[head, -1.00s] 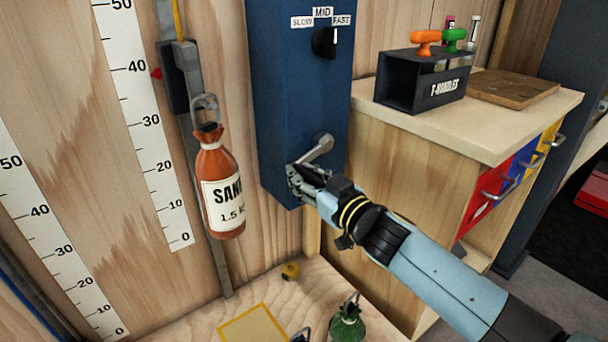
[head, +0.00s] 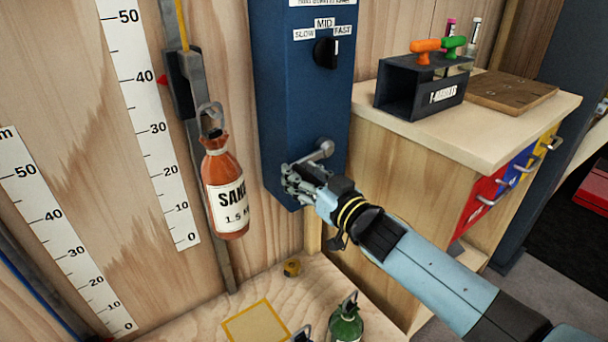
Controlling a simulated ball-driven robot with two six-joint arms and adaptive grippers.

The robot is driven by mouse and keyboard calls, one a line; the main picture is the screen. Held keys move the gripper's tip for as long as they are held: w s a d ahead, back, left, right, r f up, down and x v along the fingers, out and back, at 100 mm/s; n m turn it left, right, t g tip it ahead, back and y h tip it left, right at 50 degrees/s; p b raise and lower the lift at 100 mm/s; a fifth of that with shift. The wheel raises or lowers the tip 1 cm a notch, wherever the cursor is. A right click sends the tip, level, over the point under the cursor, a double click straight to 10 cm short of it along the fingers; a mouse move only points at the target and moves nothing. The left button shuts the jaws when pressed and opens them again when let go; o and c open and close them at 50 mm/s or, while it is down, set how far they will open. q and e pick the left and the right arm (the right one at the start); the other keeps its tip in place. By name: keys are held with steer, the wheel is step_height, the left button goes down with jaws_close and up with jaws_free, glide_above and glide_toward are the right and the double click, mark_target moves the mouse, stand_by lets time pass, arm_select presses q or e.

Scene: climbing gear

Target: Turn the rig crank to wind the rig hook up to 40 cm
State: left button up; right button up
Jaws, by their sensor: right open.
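The rig crank (head: 322,150) is a grey metal arm low on the blue rig post (head: 301,100). My right gripper (head: 288,180) is open at the lower left end of the crank; its fingers hide the crank's grip, and I cannot tell if they touch it. A red pointer (head: 162,80) on the slider (head: 183,83) stands close to the 40 mark of the nearer scale (head: 150,120). My left gripper is out of view.
The speed knob (head: 326,53) on the post points toward FAST. A cabinet (head: 480,140) at the right bears a black T-handle box (head: 420,95) and a wooden board (head: 511,91). A green bottle (head: 346,324) and a yellow-framed square (head: 257,323) are on the wooden base below.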

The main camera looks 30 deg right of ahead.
steer(key=shift+d+f, duration=0.1)
steer(key=shift+s+f, duration=0.1)
steer(key=shift+s, duration=0.3)
steer(key=s+d, duration=0.1)
steer(key=s, duration=1)
steer(key=shift+d, duration=0.25)
steer(key=s+d+f+m+g+h, duration=0.15)
steer(key=s+f+g, duration=0.4)
steer(key=f, duration=0.85)
steer(key=s+d+f+m+g+h, duration=0.1)
steer(key=s+d+f+g+h, duration=0.1)
steer(key=s+f, duration=0.9)
steer(key=s+f+g, duration=0.3)
steer(key=s+f, duration=0.2)
steer(key=s, duration=0.4)
steer(key=s+f+n+g, duration=0.1)
steer(key=s+f+g, duration=0.2)
steer(key=s+f, duration=0.3)
steer(key=s+f+n+g, duration=0.1)
steer(key=s+f+g, duration=0.2)
steer(key=s, duration=0.9)
step_height(320, 180, down, 3)
steer(key=shift+a+f+g, duration=0.2)
steer(key=shift+g, duration=0.15)
